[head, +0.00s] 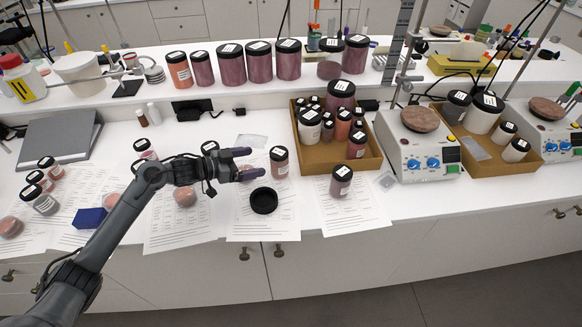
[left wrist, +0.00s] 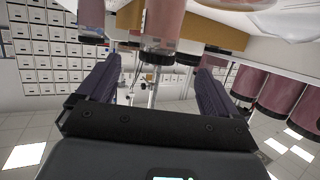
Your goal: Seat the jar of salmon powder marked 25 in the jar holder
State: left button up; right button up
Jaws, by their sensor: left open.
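A jar of salmon-pink powder (head: 279,165) with a black lid stands upright on the bench; the number on its label is too small to read. The jar holder (head: 264,201), an empty black round cup, sits on a paper sheet in front of it. My left gripper (head: 247,164) is open, its fingers pointing right toward that jar, with a small gap between fingertips and jar. In the left wrist view, which looks upside down, a pink jar (left wrist: 165,20) shows ahead between the two open fingers (left wrist: 155,85). My right gripper is not in view.
A cardboard tray of jars (head: 322,158) stands right of the jar, with a hotplate (head: 418,150) beyond it. A dark red jar (head: 341,182) stands on the sheet right of the holder. Large jars (head: 259,63) line the raised shelf behind.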

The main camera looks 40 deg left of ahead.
aim_at(272, 159)
pick_arm(q)
jog(key=shift+b+x, duration=0.7)
jog(key=shift+x, duration=4.55)
jog(key=shift+s, duration=0.1)
jog(key=c, duration=1.1)
